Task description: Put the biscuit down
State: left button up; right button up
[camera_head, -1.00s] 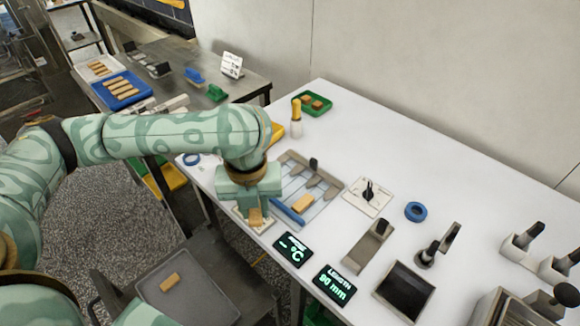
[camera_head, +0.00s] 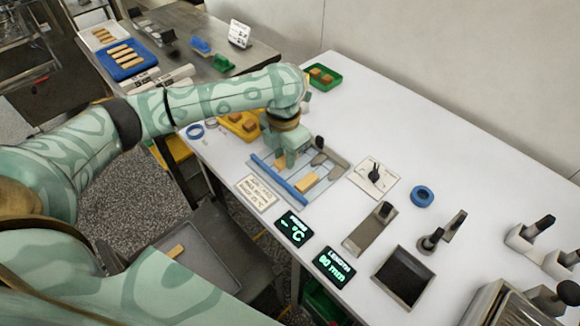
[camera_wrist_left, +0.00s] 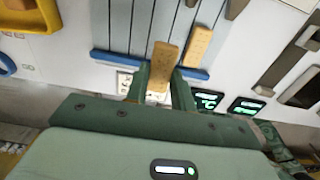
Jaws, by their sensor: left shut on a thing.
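My left gripper (camera_head: 287,158) is over the left part of the mesh board (camera_head: 318,196). It also shows in the left wrist view (camera_wrist_left: 161,88), its two fingers shut on a tan, finger-shaped biscuit (camera_wrist_left: 162,58) that sticks out beyond the fingertips. I cannot tell whether the held biscuit touches the board. A second biscuit (camera_head: 307,183) lies on the board, to the right of the gripper and close beside the held one in the wrist view (camera_wrist_left: 198,46). A blue bar (camera_head: 277,180) runs along the board's front edge. My right gripper is out of view.
A yellow tray (camera_head: 231,121) with brown pieces stands behind my left wrist. A grey tray (camera_head: 216,243) with a biscuit is lower left. Two displays (camera_head: 294,230), a dark-knobbed white plate (camera_head: 374,179) and a blue ring (camera_head: 422,196) are to the right.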

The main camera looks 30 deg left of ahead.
aim_at(289, 172)
pick_arm(q)
jog(key=shift+w+f+b, duration=0.4)
jog(key=shift+w+f, duration=0.5)
jog(key=shift+f, duration=0.2)
notch_tip(289, 172, down, 4)
jog(key=shift+w+r+b, duration=0.15)
jog(key=shift+r+b, duration=0.1)
jog(key=shift+b, duration=0.7)
jog(key=shift+r, duration=0.1)
jog(key=o, duration=0.8)
jog(key=shift+f, duration=0.2)
jog(key=shift+c, duration=0.2)
jog(key=shift+r, duration=0.1)
notch_tip(289, 172, up, 12)
jog(key=p, duration=0.5)
jog(key=shift+r, duration=0.15)
